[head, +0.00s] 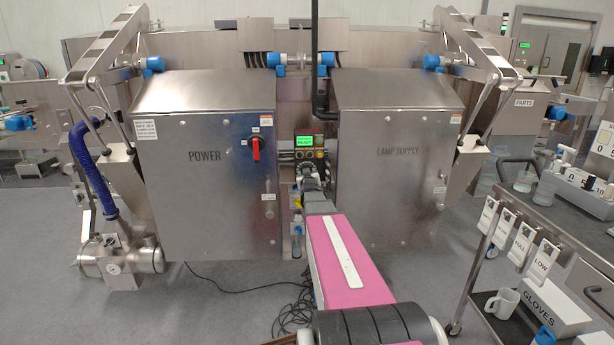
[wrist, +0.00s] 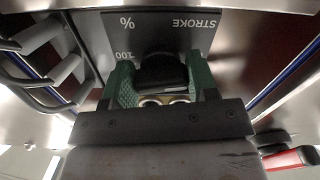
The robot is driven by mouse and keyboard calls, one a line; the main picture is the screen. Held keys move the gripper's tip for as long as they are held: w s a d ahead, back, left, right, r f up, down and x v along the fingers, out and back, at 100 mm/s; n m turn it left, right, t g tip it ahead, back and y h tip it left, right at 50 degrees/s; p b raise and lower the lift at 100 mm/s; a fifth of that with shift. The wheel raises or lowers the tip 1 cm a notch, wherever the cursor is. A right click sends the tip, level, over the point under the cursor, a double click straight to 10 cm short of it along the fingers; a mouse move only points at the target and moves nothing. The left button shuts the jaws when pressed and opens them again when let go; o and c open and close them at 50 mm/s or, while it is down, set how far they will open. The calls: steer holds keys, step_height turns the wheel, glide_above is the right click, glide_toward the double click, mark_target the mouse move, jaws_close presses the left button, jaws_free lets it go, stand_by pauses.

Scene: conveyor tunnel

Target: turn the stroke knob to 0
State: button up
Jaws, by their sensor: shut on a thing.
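The stroke knob (wrist: 162,72) is a black knob in the wrist view, below a dark panel (wrist: 165,33) lettered "STROKE", "%" and "100", which appears upside down. My gripper (wrist: 162,88) has its green-padded fingers on both sides of the knob and is shut on it. The knob's pointer and the rest of its scale are hidden, so its setting cannot be read. In the head view my arm reaches into the gap between the two steel cabinets, and the knob itself cannot be made out there.
The POWER cabinet (head: 205,200) with a red switch (head: 256,149) stands left of my arm, and the LAMP SUPPLY cabinet (head: 390,190) stands right. A green display (head: 304,142) sits between them. A cart (head: 555,215) is at right. Loose cables (head: 290,305) lie on the floor.

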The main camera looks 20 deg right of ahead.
steer(key=shift+f, duration=0.1)
steer(key=o, duration=0.9)
steer(key=v, duration=1.1)
